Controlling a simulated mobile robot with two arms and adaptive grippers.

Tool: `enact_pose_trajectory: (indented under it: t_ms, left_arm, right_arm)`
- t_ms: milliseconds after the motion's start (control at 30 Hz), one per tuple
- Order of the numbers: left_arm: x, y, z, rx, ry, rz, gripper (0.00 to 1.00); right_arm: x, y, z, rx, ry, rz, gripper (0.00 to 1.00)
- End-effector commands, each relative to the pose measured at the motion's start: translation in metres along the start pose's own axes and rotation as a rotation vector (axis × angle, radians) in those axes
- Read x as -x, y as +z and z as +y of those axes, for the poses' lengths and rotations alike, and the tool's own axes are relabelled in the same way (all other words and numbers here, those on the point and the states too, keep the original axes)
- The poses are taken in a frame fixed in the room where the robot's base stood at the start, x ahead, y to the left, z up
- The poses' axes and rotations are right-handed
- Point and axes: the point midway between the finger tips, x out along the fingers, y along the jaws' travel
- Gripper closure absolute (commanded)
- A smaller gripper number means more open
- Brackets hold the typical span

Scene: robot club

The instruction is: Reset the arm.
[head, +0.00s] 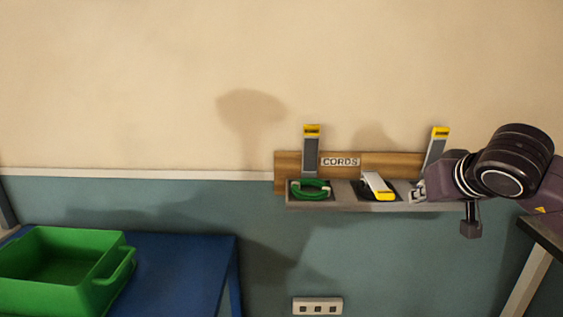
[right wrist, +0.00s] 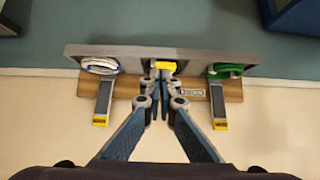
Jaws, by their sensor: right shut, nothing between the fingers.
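My right arm comes in from the right in the head view. Its gripper (head: 416,192) is near the right part of the cord rack (head: 341,206), with nothing held. In the right wrist view its fingers (right wrist: 161,82) are together in front of the rack's middle section. There, a grey strap with a yellow end (head: 378,186) is folded down over the shelf; the yellow end also shows in the wrist view (right wrist: 166,66). My left gripper is not in view.
The left strap (head: 311,150) and right strap (head: 436,147) stand up. A green cord (head: 309,189) lies at the rack's left, a white cord (right wrist: 100,66) at its other end. A green crate (head: 118,270) sits on a blue table (head: 185,270) at lower left. A socket strip (head: 318,306) is below.

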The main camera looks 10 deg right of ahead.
Motion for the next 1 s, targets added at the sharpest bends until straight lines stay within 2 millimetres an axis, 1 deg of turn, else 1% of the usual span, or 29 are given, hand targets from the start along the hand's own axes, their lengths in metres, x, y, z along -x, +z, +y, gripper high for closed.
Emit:
enact_pose_trajectory:
  t_ms: [67, 167, 267, 300, 367, 400, 467, 500, 567, 600, 667, 700, 767, 800, 867, 900, 967, 1000]
  left_arm:
    - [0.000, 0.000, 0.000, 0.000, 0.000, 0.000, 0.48]
    - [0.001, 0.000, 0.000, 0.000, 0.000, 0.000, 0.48]
    - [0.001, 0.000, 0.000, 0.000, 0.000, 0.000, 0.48]
    - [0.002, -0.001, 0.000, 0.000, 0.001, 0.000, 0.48]
    - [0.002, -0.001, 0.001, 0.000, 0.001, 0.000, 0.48]
    - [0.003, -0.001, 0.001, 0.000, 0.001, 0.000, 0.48]
    - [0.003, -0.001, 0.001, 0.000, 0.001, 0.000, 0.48]
    - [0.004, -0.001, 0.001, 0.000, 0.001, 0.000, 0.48]
    - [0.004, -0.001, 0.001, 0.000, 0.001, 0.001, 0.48]
    - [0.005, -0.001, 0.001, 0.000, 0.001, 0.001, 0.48]
    - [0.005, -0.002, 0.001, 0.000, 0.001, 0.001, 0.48]
    - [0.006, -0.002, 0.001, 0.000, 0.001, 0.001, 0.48]
    - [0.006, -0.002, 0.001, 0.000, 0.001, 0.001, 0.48]
    - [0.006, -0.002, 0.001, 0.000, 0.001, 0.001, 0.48]
    - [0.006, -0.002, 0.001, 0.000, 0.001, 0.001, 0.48]
    - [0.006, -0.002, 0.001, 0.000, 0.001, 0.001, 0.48]
    - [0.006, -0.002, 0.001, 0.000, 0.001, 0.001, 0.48]
    - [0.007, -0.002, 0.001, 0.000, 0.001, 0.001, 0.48]
  right_arm:
    - [-0.009, 0.006, -0.010, -0.034, -0.037, -0.029, 1.00]
    - [-0.031, 0.024, -0.041, -0.164, -0.147, -0.120, 1.00]
    - [-0.061, 0.053, -0.095, -0.426, -0.319, -0.300, 1.00]
    - [-0.073, 0.067, -0.121, -0.573, -0.393, -0.398, 1.00]
    - [-0.090, 0.087, -0.160, -0.847, -0.495, -0.576, 1.00]
    - [-0.100, 0.097, -0.184, -1.053, -0.549, -0.705, 1.00]
    - [-0.117, 0.108, -0.210, -1.379, -0.596, -0.898, 1.00]
    - [-0.132, 0.116, -0.223, -1.607, -0.604, -1.027, 1.00]
    - [-0.160, 0.128, -0.231, -1.969, -0.583, -1.211, 1.00]
    - [-0.182, 0.140, -0.230, -2.221, -0.543, -1.324, 1.00]
    - [-0.220, 0.165, -0.220, -2.599, -0.451, -1.464, 1.00]
    - [-0.241, 0.182, -0.211, 2.675, 0.369, 1.452, 1.00]
    - [-0.271, 0.213, -0.195, 2.490, 0.226, 1.270, 1.00]
    - [-0.288, 0.237, -0.185, 2.379, 0.149, 1.162, 1.00]
    - [-0.309, 0.274, -0.169, 2.223, 0.054, 1.010, 1.00]
    - [-0.322, 0.301, -0.159, 2.125, 0.001, 0.915, 1.00]
    - [-0.337, 0.342, -0.144, 1.986, -0.065, 0.777, 1.00]
    - [-0.344, 0.371, -0.135, 1.899, -0.102, 0.691, 1.00]
